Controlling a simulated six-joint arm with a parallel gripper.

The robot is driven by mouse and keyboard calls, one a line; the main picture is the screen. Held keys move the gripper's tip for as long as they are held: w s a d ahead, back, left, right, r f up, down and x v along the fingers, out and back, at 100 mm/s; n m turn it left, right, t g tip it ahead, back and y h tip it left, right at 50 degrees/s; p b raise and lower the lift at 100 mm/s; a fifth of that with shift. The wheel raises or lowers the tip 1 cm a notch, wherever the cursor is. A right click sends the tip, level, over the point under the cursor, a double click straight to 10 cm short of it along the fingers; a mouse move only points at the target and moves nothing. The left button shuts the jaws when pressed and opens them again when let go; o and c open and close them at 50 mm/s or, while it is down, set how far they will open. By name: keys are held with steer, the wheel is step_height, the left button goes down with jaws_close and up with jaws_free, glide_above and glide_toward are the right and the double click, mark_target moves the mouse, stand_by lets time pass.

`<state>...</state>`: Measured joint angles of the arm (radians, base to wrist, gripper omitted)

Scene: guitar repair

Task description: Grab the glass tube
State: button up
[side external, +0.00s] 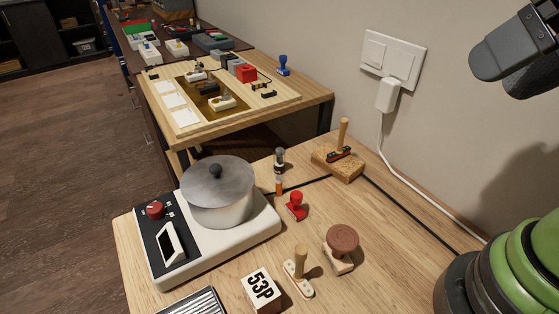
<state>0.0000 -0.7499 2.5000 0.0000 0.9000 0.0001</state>
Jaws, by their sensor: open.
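I cannot tell for sure which thing is the glass tube. A small upright orange cylinder (279,187) stands on the wooden table behind the red stamp, right of the pot. A slim dark and silver upright piece (280,160) stands just behind it. Both are too small to show whether either is glass. Grey rounded parts of my arm show at the upper right, well above the table and away from both pieces. No gripper fingertips can be made out there.
A metal pot (218,191) sits on a white hot plate (215,255) at the left. A cork block (337,163) is behind. A white cable runs along the wall.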

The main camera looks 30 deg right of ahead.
stand_by(0.3)
steer(key=shift+c, duration=0.8)
